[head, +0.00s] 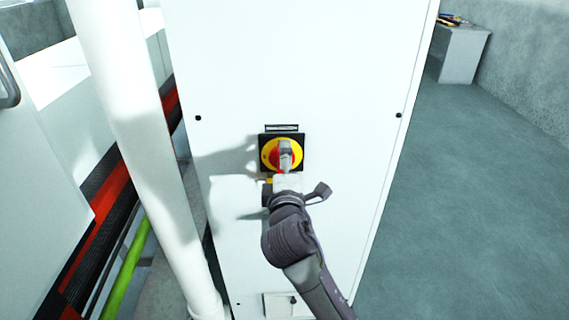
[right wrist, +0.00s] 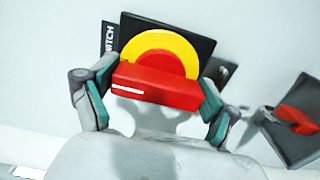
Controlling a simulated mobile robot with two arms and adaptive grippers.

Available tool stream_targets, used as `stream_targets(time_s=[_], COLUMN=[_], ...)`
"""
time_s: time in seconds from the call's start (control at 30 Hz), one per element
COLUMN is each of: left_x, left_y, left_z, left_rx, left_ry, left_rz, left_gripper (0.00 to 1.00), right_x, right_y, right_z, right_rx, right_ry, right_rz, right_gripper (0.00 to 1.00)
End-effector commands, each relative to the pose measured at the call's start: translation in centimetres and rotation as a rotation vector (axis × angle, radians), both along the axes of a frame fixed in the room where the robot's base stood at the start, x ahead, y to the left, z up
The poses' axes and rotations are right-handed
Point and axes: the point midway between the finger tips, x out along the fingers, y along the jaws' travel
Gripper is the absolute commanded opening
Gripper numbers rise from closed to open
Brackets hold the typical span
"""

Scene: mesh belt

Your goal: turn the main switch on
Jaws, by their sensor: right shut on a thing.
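The main switch is a red handle (right wrist: 157,88) on a yellow ring (right wrist: 158,45) and a black square plate (right wrist: 192,38), fixed to the white cabinet front. In the head view the yellow ring (head: 297,152) shows around my gripper. The handle stands about upright, with its white mark at the end nearer the label. My right gripper (right wrist: 148,84) is shut on the handle, one finger at each end of it. In the head view my right gripper (head: 285,158) covers part of the handle. My left gripper is not in view.
A black label (head: 282,128) sits just above the switch. A white post (head: 140,150) stands left of the cabinet (head: 340,60). A dark plate with a red part (right wrist: 297,118) shows in the right wrist view. Open grey floor (head: 470,220) lies to the right.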

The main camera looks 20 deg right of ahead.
Motion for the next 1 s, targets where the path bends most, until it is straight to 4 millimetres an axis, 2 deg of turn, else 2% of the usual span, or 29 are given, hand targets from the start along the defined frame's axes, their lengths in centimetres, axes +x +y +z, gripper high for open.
stream_targets(time_s=[0.03, 0.07, 0.1, 0.43, 0.57, 0.67, 1.0], left_x=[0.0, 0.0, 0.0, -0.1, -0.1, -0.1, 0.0], left_y=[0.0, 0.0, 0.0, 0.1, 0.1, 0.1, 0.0], left_z=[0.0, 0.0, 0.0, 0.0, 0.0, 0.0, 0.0], left_rx=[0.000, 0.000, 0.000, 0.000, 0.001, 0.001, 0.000], left_ry=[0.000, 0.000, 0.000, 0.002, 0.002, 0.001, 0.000], left_rz=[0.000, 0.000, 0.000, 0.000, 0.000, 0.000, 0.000], left_gripper=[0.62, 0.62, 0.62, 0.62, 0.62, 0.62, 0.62], right_x=[0.0, 0.0, 0.0, 0.0, -0.8, -2.3, -9.0], right_y=[0.0, 0.0, 0.0, 0.0, 0.3, 0.7, 2.6], right_z=[-0.2, -0.2, -0.2, -0.1, -0.1, -0.2, -0.2], right_rx=[0.005, 0.005, 0.005, 0.002, 0.003, 0.004, 0.005], right_ry=[0.004, 0.004, 0.004, 0.001, 0.002, 0.003, 0.004], right_rz=[0.000, 0.000, 0.000, 0.001, 0.002, 0.002, 0.002], right_gripper=[0.53, 0.92, 0.99, 1.00, 1.00, 1.00, 1.00])
